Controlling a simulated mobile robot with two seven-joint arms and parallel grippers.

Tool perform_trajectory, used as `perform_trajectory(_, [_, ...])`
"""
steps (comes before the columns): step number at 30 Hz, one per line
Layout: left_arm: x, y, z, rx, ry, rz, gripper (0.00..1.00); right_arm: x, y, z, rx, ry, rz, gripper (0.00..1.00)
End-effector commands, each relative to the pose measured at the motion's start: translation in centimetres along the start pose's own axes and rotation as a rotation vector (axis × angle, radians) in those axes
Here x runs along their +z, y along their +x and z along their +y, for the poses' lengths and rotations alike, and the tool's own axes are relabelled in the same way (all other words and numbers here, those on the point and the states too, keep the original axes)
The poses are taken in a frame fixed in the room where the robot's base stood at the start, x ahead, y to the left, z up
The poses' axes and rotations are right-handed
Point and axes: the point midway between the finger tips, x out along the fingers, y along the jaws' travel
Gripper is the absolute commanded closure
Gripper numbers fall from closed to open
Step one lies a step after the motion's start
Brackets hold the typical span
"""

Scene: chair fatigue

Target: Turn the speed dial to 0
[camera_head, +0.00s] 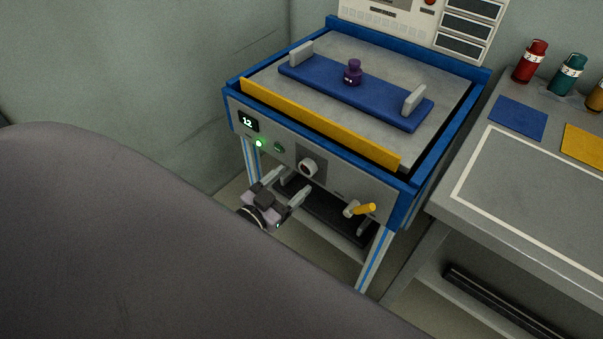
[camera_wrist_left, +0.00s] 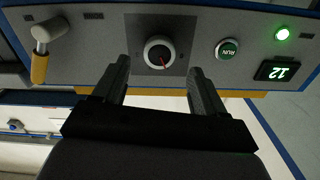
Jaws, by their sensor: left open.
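The speed dial (camera_head: 308,167) is a round white-rimmed knob on a dark square plate in the machine's front panel (camera_head: 228,104). My left gripper (camera_head: 291,183) is open in front of the panel, slightly below and left of the dial in the head view. In the wrist view its two fingers (camera_wrist_left: 160,66) lie to either side of the dial, with nothing held. Whether they overlap the dial in depth I cannot tell. My right gripper is not in view.
A lit display (camera_wrist_left: 283,71) reads 12, beside a green light (camera_wrist_left: 282,34) and a green RUN button (camera_wrist_left: 228,49). A yellow-handled lever (camera_head: 364,209) sticks out right of the dial. A purple weight (camera_head: 353,72) stands on the blue plate. A grey bench (camera_head: 535,215) stands at right.

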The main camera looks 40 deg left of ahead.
Motion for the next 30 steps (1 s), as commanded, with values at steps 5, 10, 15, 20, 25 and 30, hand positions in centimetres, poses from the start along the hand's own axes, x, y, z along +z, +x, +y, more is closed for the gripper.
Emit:
perform_trajectory(5, [0.0, 2.6, 0.0, 0.0, 0.001, 0.002, 0.29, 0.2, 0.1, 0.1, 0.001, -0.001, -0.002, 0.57])
perform_trajectory(10, [0.1, 4.1, 0.1, 0.001, -0.001, -0.001, 0.29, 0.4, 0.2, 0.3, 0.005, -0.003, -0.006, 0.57])
perform_trajectory(15, [0.0, 4.7, 0.1, 0.002, -0.001, -0.002, 0.29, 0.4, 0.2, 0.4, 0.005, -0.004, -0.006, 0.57])
perform_trajectory(20, [0.0, 4.7, 0.1, 0.002, -0.001, -0.002, 0.29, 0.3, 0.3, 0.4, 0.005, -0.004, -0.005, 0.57])
perform_trajectory(25, [0.0, 4.7, 0.1, 0.002, -0.001, -0.002, 0.61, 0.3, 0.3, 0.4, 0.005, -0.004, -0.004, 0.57])
perform_trajectory(30, [0.0, 4.7, 0.1, 0.002, -0.001, -0.002, 0.85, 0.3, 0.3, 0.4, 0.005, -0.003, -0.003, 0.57])
